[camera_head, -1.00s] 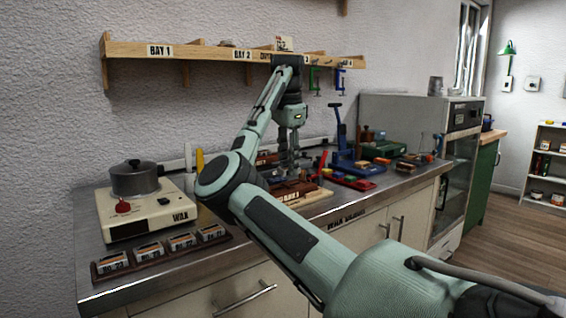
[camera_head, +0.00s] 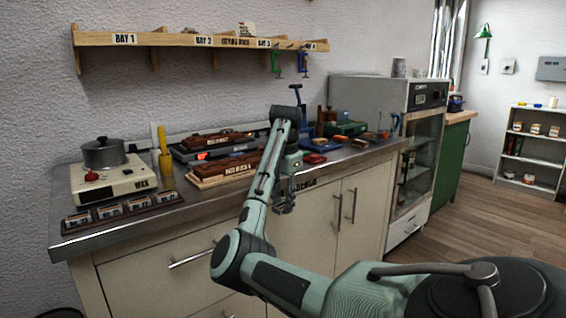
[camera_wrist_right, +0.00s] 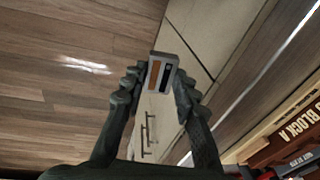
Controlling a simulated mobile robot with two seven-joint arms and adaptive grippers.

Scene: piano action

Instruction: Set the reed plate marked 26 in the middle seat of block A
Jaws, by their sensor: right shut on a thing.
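My right gripper (camera_head: 285,203) hangs in front of the cabinet doors, just off the counter's front edge. In the right wrist view its fingers (camera_wrist_right: 157,84) are shut on a small grey plate (camera_wrist_right: 154,74) with an orange-brown strip and a dark strip. I cannot read a mark on it. Block A (camera_wrist_right: 290,122), reddish-brown on a pale wooden base, shows at the right of the wrist view, apart from the held plate. In the head view a brown block on a pale base (camera_head: 205,180) lies near the counter's front edge, partly behind my right arm. Its seats are not clear. My left gripper is out of view.
A wax heater (camera_head: 122,186) with a pot (camera_head: 103,154) stands at the counter's left, behind a rack of labelled pieces (camera_head: 108,212). Another brown block (camera_head: 208,141) lies farther back. Tools crowd the right. A shelf (camera_head: 170,40) runs above. The floor (camera_head: 478,225) is clear.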

